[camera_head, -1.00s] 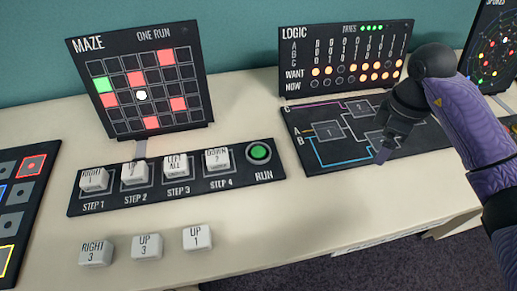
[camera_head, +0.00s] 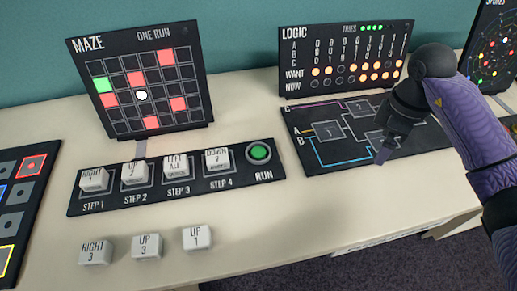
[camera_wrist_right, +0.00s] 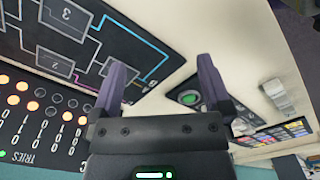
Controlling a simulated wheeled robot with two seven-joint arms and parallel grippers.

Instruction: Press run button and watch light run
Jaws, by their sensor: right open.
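The RUN button (camera_head: 260,152) is green with a pale ring, at the right end of the black step panel (camera_head: 218,184). It also shows in the right wrist view (camera_wrist_right: 189,98). Blocks reading RIGHT, UP, LEFT ALL (camera_head: 176,166) and DOWN sit in the slots for steps 1 to 3 and step 4. The upright MAZE board (camera_head: 190,121) has a white light (camera_head: 142,95) near its middle, one green square at the left and several red squares. My right gripper (camera_head: 384,153) is open and empty over the LOGIC panel, right of the button. My left gripper is out of view.
Three spare blocks, RIGHT 3 (camera_head: 95,252), UP 3 (camera_head: 146,246) and UP 1 (camera_head: 197,238), lie in front of the step panel. The upright LOGIC board (camera_head: 341,60) stands behind the flat LOGIC panel (camera_head: 310,142). Bare table lies between the button and that panel.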

